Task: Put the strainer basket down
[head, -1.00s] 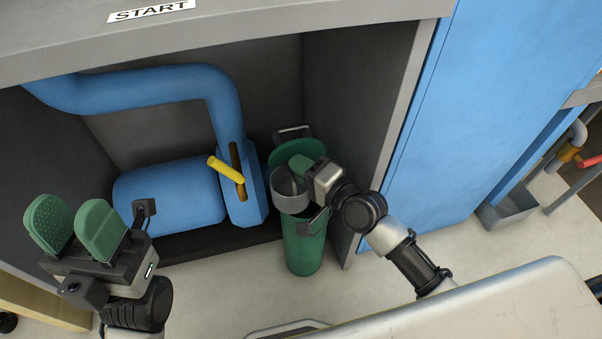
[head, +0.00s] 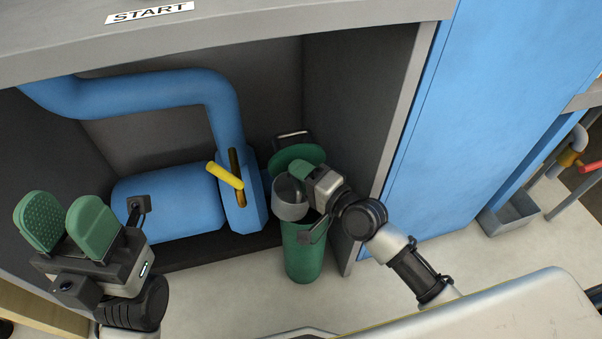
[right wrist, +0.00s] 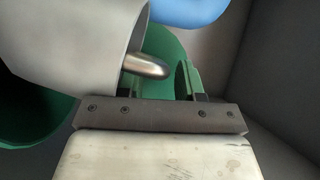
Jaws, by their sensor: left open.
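The strainer basket (head: 289,207) is a grey open-topped cup. It shows at the front left of my right gripper (head: 297,172), above the green strainer housing (head: 303,255). My right gripper is on the basket's upper part, its green pads partly hidden. In the right wrist view the basket (right wrist: 75,40) fills the upper left, with a rounded metal handle (right wrist: 150,67) between the green fingers. The basket hides the housing's mouth, so I cannot tell whether they touch. My left gripper (head: 65,220) is open and empty at the far left.
A round green lid (head: 297,152) stands open behind the basket. A blue pipe and pump (head: 170,195) with a yellow valve lever (head: 225,175) fill the bay to the left. A grey side wall (head: 365,110) is close on the right. Clear floor (head: 230,285) lies in front.

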